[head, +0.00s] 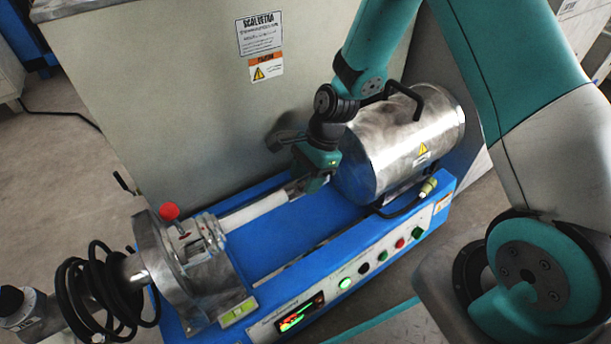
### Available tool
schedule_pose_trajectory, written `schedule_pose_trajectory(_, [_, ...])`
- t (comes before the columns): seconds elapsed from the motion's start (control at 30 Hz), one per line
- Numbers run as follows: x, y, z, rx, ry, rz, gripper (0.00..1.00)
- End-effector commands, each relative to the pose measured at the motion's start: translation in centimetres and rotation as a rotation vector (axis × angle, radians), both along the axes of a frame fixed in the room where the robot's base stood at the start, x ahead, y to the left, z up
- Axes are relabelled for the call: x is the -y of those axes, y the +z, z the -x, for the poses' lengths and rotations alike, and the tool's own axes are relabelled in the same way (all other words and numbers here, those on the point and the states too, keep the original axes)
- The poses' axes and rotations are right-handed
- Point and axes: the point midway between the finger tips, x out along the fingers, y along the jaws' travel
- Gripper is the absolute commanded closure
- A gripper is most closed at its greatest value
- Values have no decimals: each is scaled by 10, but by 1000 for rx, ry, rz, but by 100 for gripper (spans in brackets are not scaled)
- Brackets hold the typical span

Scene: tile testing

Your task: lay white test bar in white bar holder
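A white bar (254,212), which looks like the white test bar, lies slantwise above the blue machine bed. Its left end meets the steel clamp-like fixture (196,240), which may be the white bar holder; I cannot tell how it sits there. My gripper (296,188) is at the bar's right end, beside the steel drum. The fingers are small and partly hidden by the gripper body, so I cannot tell whether they close on the bar or only stand around it.
A steel drum (400,142) with a black handle stands close to the right of my gripper. A grey panel (180,110) rises behind. The blue bed (300,238) carries buttons and a lit display (300,312) in front. Black cable coils (98,290) hang at left.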

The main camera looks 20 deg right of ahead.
Motion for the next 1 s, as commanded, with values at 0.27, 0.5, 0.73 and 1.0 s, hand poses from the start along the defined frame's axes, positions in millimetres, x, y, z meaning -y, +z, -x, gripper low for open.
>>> schedule_pose_trajectory(0.27, [2, 6, -1, 1, 0, 0, 54])
schedule_pose_trajectory(0.5, [18, 52, -4, 2, -2, 0, 54])
schedule_pose_trajectory(0.73, [41, 108, -9, 3, -3, 0, 54])
schedule_pose_trajectory(1.0, [61, 151, -12, 2, -2, 1, 54])
